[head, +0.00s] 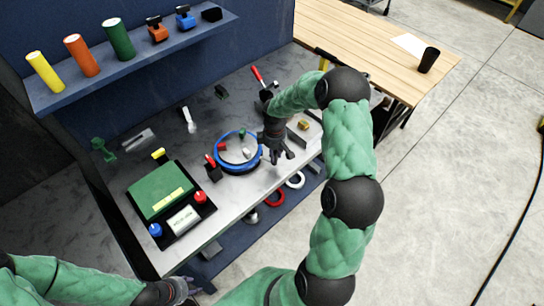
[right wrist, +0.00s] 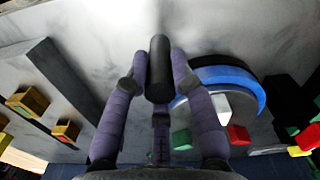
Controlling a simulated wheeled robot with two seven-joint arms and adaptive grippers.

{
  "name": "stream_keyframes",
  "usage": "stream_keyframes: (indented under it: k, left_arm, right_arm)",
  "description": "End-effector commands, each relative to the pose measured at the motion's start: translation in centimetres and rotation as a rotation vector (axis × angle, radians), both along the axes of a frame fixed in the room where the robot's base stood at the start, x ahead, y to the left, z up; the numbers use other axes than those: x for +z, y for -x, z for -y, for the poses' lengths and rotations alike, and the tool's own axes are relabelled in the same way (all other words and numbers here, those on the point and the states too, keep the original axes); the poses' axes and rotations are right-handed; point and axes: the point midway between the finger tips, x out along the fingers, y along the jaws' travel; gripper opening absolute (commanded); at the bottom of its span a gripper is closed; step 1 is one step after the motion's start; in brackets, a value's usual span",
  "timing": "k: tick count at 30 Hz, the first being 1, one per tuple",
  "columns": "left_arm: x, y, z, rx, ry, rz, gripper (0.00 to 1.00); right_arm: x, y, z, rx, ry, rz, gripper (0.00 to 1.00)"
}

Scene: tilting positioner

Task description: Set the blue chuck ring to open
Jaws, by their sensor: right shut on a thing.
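The blue chuck ring (head: 238,170) lies on the grey bench, around a pale disc with small white, red and green blocks on it. It also shows in the right wrist view (right wrist: 240,86), right of my fingers. My right gripper (head: 276,154) is at the ring's right side. In the right wrist view its purple fingers close around a black cylindrical handle (right wrist: 159,65). Whether the handle joins the ring is hidden. My left gripper (head: 182,291) is low at the bottom left, away from the ring, and its fingers are too small to read.
A green panel (head: 160,190) with red and blue knobs is at the front left. A red-handled tool (head: 257,76) lies behind my right arm. A shelf (head: 150,61) holds several coloured cylinders. Red and white rings (head: 295,180) lie below the bench's front edge.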

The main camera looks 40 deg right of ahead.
Motion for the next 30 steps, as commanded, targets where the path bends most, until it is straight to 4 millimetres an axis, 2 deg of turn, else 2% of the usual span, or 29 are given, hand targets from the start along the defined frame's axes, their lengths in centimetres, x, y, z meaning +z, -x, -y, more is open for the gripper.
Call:
stream_keyframes:
  k: [15, 16, 18, 30]
  left_arm:
    - [0.03, 0.01, 0.00, 0.000, 0.000, 0.000, 0.40]
    - [0.03, 0.01, 0.00, 0.000, 0.000, 0.000, 0.40]
    - [0.03, 0.00, 0.00, 0.000, 0.000, 0.000, 0.40]
    - [0.03, -0.01, 0.00, 0.000, 0.000, 0.000, 0.40]
  right_arm:
    - [0.17, -0.42, 0.55, -0.005, 0.003, 0.007, 0.00]
    - [0.17, -0.42, 0.53, -0.005, 0.003, 0.007, 0.28]
    - [0.17, -0.41, 0.53, -0.005, 0.003, 0.007, 0.47]
    - [0.37, -0.34, 0.42, -0.003, 0.002, 0.005, 0.49]
